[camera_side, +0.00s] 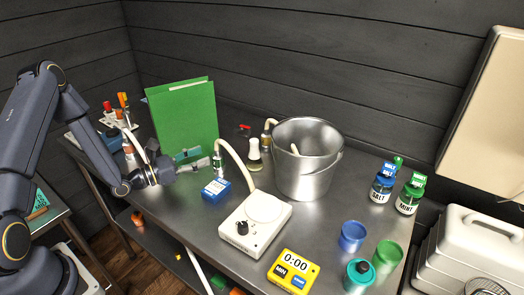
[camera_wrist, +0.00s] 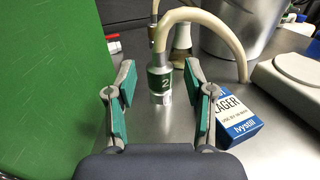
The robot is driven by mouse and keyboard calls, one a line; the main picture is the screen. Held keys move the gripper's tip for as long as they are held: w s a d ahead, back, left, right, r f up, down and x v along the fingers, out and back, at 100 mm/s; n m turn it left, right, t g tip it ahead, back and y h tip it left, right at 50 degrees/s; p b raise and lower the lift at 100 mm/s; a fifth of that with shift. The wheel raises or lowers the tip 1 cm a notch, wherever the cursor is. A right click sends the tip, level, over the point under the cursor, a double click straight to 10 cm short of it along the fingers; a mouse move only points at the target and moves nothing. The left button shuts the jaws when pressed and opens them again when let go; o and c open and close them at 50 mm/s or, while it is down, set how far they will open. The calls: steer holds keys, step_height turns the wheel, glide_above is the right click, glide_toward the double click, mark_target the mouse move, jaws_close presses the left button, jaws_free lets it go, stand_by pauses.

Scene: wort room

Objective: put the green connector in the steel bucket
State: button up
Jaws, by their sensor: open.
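The green connector (camera_side: 218,163) is a metal hose end with a green band, upright on the bench at the end of a cream hose. In the wrist view its band (camera_wrist: 160,79) reads 2. My gripper (camera_side: 204,157) is open and low over the bench, just left of the connector in the side view. In the wrist view the connector stands ahead, between the open fingertips, with nothing gripped. The steel bucket (camera_side: 305,181) stands behind and to the right of the connector. Its lower wall (camera_wrist: 228,40) shows at the top right of the wrist view.
A blue Lager box (camera_side: 216,190) (camera_wrist: 237,115) lies close to the right finger. A green folder (camera_side: 185,118) stands upright behind the gripper. Another hose connector (camera_side: 266,140), with an amber band, stands beside the bucket.

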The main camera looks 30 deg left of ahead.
mark_target(217, 149)
steer(key=shift+x, duration=3.2)
jaws_close()
steer(key=shift+r, duration=0.1)
